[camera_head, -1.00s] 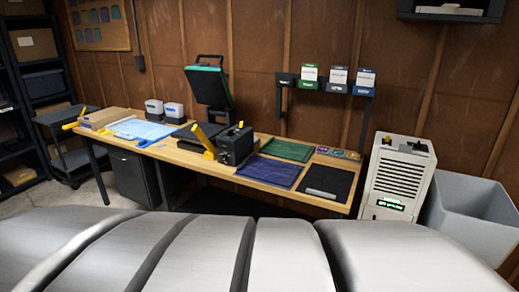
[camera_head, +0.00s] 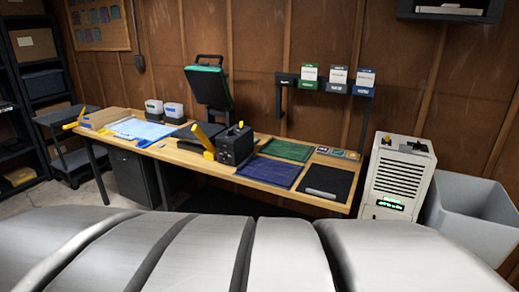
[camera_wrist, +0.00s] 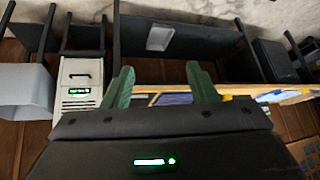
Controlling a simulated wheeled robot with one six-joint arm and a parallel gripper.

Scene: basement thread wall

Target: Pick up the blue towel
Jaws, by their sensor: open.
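A dark blue towel (camera_head: 270,172) lies flat on the wooden table, right of its middle and near the front edge, in the head view. A dark green cloth (camera_head: 287,150) lies flat just behind it. In the wrist view, a blue patch (camera_wrist: 176,98) shows beyond the fingers on the table edge; it may be the towel, mostly hidden by my gripper. My gripper (camera_wrist: 162,84) has two green fingers spread apart, with nothing held between them. It is not seen in the head view.
A black box with a yellow handle (camera_head: 236,146) stands left of the towel. A black mat (camera_head: 326,183) lies to its right. A white machine (camera_head: 398,180) and a grey bin (camera_head: 470,215) stand beyond the table's right end. Light blue sheets (camera_head: 143,130) lie further left.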

